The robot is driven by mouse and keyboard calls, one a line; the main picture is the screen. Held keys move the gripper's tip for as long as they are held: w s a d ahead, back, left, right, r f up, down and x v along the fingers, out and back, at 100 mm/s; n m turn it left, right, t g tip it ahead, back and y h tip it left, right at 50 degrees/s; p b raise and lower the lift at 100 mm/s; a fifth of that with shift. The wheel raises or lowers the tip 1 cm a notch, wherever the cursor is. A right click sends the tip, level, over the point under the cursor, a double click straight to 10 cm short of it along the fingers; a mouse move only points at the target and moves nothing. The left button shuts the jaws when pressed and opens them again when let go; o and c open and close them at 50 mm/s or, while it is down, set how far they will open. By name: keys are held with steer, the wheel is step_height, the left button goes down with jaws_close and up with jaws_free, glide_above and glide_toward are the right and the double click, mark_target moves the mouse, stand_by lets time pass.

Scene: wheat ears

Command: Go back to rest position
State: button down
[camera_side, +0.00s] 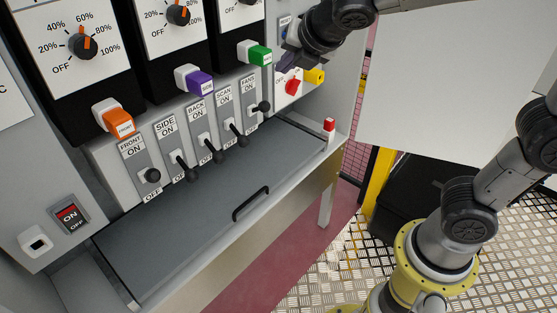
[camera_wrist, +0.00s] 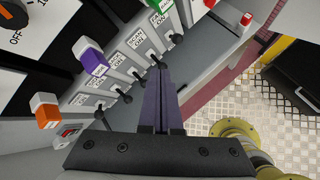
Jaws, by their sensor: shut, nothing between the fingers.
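My gripper (camera_wrist: 163,72) shows large in the wrist view, with its two long dark fingers lying together and nothing held between them. In the side view its wrist end is at the top, in front of the right part of the control panel, near the red rotary switch (camera_side: 292,87). It partly covers that part of the panel, and the exact fingertip position is hard to tell there. In the wrist view the fingers reach up toward the row of switch levers (camera_wrist: 140,76); contact cannot be told.
The panel has dials, orange (camera_side: 118,121), purple (camera_side: 199,82) and green (camera_side: 260,54) buttons, and several labelled levers (camera_side: 217,157). Below is a grey shelf (camera_side: 180,235) with a black handle (camera_side: 250,204). A red-topped post (camera_side: 329,127) stands at its right end.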

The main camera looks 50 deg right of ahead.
steer(key=s+d+m, duration=0.6)
steer(key=s+m, duration=0.2)
steer(key=s, duration=0.1)
steer(key=s+a+f+m+g+y, duration=0.1)
steer(key=s+f+m, duration=0.3)
steer(key=s+m, duration=0.2)
steer(key=s+a+f+m+g+y, duration=0.2)
steer(key=s+m, duration=0.5)
steer(key=m, duration=0.4)
steer(key=shift+s+f+m, duration=0.3)
steer(key=shift+f, duration=0.6)
steer(key=shift+a, duration=0.1)
